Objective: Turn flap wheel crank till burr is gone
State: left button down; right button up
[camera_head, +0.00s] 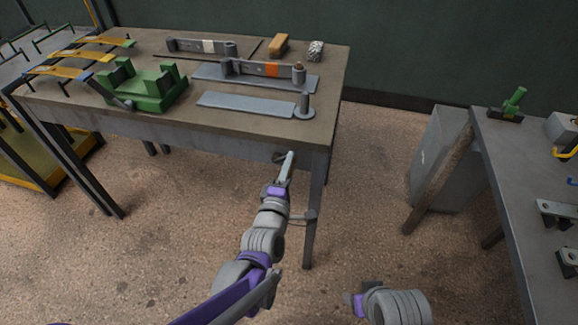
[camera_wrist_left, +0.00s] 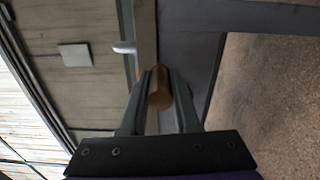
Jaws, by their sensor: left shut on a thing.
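My left gripper (camera_head: 287,165) is at the front edge of the workbench, near its right corner. In the left wrist view my left gripper (camera_wrist_left: 158,95) is shut on a brown cylindrical handle (camera_wrist_left: 160,82), which lies between the two fingers. A small dark part (camera_head: 278,157) shows beside the fingertips at the bench edge. I cannot make out the flap wheel or a burr for certain. My right arm shows at the bottom; its gripper (camera_head: 350,299) is seen end-on, and its fingers are unclear.
The workbench (camera_head: 180,48) carries a green fixture (camera_head: 147,88), flat grey plates (camera_head: 245,104), a grey post on a round base (camera_head: 304,109), a tan block (camera_head: 278,45) and crumpled foil (camera_head: 315,50). A second table (camera_head: 515,170) stands right.

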pick_arm(q)
jog(key=shift+a, duration=0.1)
dwell(0.4)
jog(key=c, duration=0.7)
grip_release()
jog(key=shift+o, duration=0.2)
jog(key=p+v, duration=0.1)
jog(key=v, duration=0.9)
jog(key=shift+s, duration=0.4)
jog(key=shift+a, duration=0.15)
